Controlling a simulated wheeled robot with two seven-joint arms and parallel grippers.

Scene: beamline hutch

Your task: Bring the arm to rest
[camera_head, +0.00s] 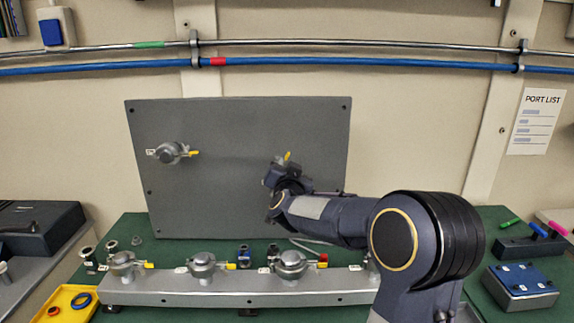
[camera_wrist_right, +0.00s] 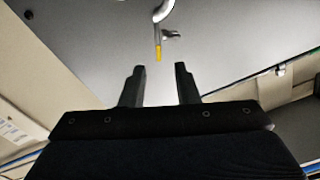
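My right arm reaches in from the lower right of the head view toward the upright grey panel (camera_head: 235,115). My right gripper (camera_head: 281,165) is in front of the panel's right half, its fingers partly hidden by the wrist. In the right wrist view the gripper (camera_wrist_right: 160,72) has two dark fingers apart with nothing between them. A fitting with a yellow tip (camera_wrist_right: 158,52) shows just beyond the fingertips, seemingly apart from them. In the head view only its yellow tip (camera_head: 288,155) clearly shows above the gripper. My left gripper is not in view.
A second valve (camera_head: 172,152) is on the panel's left. A grey rail (camera_head: 225,290) with several valves stands in front on the green table (camera_head: 135,230). A yellow tray (camera_head: 52,318) is at lower left, a blue-topped box (camera_head: 520,279) at right. Pipes cross the wall above.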

